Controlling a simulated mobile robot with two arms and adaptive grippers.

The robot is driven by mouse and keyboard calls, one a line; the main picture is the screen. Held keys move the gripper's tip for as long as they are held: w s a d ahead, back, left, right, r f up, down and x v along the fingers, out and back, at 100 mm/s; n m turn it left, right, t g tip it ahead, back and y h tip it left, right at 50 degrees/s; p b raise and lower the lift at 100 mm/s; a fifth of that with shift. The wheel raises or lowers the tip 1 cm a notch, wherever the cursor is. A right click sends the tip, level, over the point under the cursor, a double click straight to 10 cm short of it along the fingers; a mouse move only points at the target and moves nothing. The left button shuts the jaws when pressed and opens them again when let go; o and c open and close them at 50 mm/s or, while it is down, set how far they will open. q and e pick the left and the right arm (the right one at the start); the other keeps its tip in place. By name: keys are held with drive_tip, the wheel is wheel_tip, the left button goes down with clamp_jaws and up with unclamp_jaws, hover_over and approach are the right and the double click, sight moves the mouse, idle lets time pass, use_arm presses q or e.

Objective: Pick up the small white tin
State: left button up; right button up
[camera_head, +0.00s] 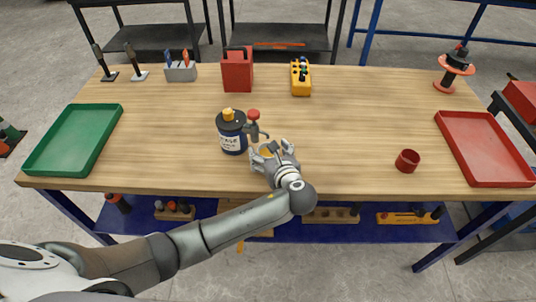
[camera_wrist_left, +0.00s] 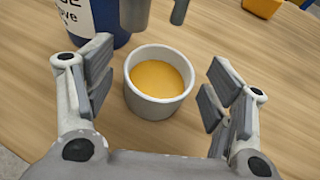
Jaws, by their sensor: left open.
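The small white tin (camera_wrist_left: 158,106) stands upright on the wooden table (camera_head: 180,130), with yellow-orange contents inside. In the head view the white tin (camera_head: 266,151) is mostly hidden by my left gripper. My left gripper (camera_head: 272,149) is open. In the left wrist view its two fingers (camera_wrist_left: 161,82) are on either side of the tin, apart from it, with a gap on each side. My right gripper is in neither view.
A dark blue bottle (camera_head: 232,137) with a white label stands just left of the tin, beside a red-topped pump (camera_head: 253,120). A red cup (camera_head: 407,160) is to the right. A green tray (camera_head: 75,140) and a red tray (camera_head: 485,150) lie at the table's ends.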

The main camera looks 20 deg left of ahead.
use_arm(q)
drive_tip(key=shift+w+a+f, duration=0.3)
drive_tip(key=shift+w+a, duration=0.1)
drive_tip(key=shift+w, duration=0.15)
drive_tip(key=c, duration=1.1)
